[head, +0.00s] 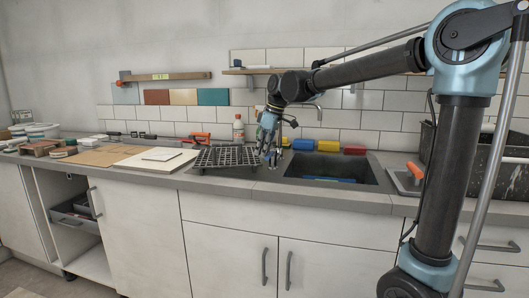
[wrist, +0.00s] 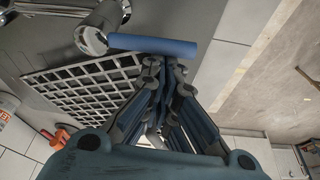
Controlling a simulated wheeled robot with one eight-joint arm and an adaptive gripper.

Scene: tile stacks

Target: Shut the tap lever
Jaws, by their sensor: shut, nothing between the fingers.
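The tap shows in the wrist view as a shiny metal body (wrist: 93,38) at the upper left. A blue bar, which looks like the tap lever (wrist: 150,44), extends from beside it to the right. My gripper (wrist: 165,68) is shut and empty, its fingertips just below the blue bar in the picture; I cannot tell whether they touch it. In the head view my gripper (head: 268,158) points down at the left end of the sink (head: 290,168). Part of the metal tap (head: 277,153) shows beside the fingers; the lever is hard to make out there.
A dark grid rack (head: 226,158) lies on the counter left of my gripper. A bottle (head: 238,131) stands behind it. Boards (head: 155,160) lie further left.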

